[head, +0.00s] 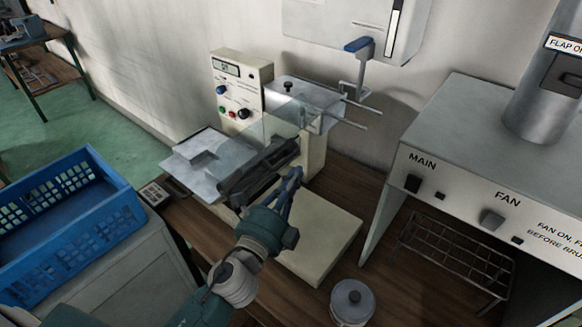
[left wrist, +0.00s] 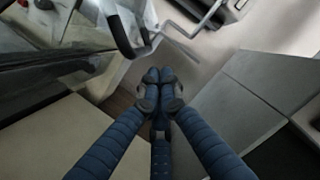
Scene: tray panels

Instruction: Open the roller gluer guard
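The roller gluer (head: 240,88) stands on the wooden bench against the wall, with a cream control panel. Dark roller parts (head: 258,172) lie across its front. A clear pane above them, seemingly the guard (head: 272,134), looks lowered; its edges are hard to make out. My left gripper (head: 294,174) is just right of the roller parts, in front of the machine. In the left wrist view its fingertips (left wrist: 160,76) are together with nothing between them. A dark curved bar (left wrist: 122,36), perhaps the guard's handle, is just beyond and left of the fingertips, apparently apart. My right gripper is not in view.
A grey metal tray (head: 205,158) is left of the rollers and a cream base plate (head: 320,235) in front. A lidded grey pot (head: 352,302) is nearer. A grey fan cabinet (head: 470,150) stands right, a blue crate (head: 70,215) left. Thin rods (head: 357,113) stick out behind.

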